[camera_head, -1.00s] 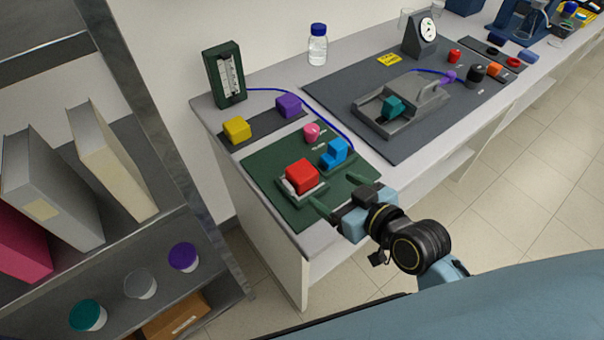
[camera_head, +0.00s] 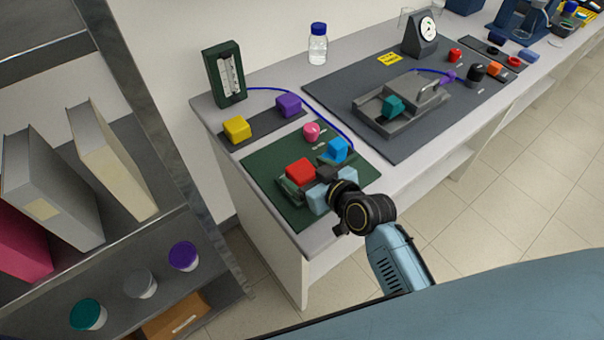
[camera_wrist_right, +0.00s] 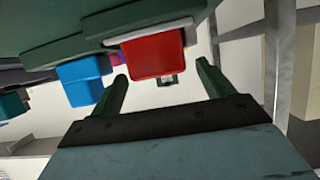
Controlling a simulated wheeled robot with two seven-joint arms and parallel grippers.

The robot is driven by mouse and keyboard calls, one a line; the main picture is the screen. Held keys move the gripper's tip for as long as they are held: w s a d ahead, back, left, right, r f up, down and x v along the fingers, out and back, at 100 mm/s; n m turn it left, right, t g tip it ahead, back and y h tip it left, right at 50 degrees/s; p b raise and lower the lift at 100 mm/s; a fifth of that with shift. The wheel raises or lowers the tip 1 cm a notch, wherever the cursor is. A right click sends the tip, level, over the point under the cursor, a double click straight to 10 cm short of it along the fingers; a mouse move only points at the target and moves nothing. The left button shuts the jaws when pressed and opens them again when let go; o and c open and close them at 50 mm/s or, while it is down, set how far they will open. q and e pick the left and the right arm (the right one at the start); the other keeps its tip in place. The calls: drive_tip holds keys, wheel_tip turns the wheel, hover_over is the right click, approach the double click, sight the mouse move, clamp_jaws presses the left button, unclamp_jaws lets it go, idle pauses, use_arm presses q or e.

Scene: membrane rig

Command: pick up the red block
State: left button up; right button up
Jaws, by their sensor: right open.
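The red block (camera_head: 299,170) sits in a light-rimmed holder on the dark green mat (camera_head: 268,152). My right gripper (camera_head: 310,177) is open and close to the block on its near right side, partly covering the holder. In the right wrist view, the red block (camera_wrist_right: 153,56) shows ahead, roughly between the two dark green fingers (camera_wrist_right: 162,82). I cannot tell whether the fingers touch it. My left gripper is not in view.
A blue block (camera_head: 338,150) and a pink piece (camera_head: 311,131) stand close behind the gripper. Yellow (camera_head: 236,129) and purple (camera_head: 288,105) blocks lie farther back. A blue tube curves past them. A shelf unit (camera_head: 150,160) stands left of the bench.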

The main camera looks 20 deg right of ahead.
drive_tip(key=shift+c, duration=0.3)
drive_tip(key=c, duration=1.1)
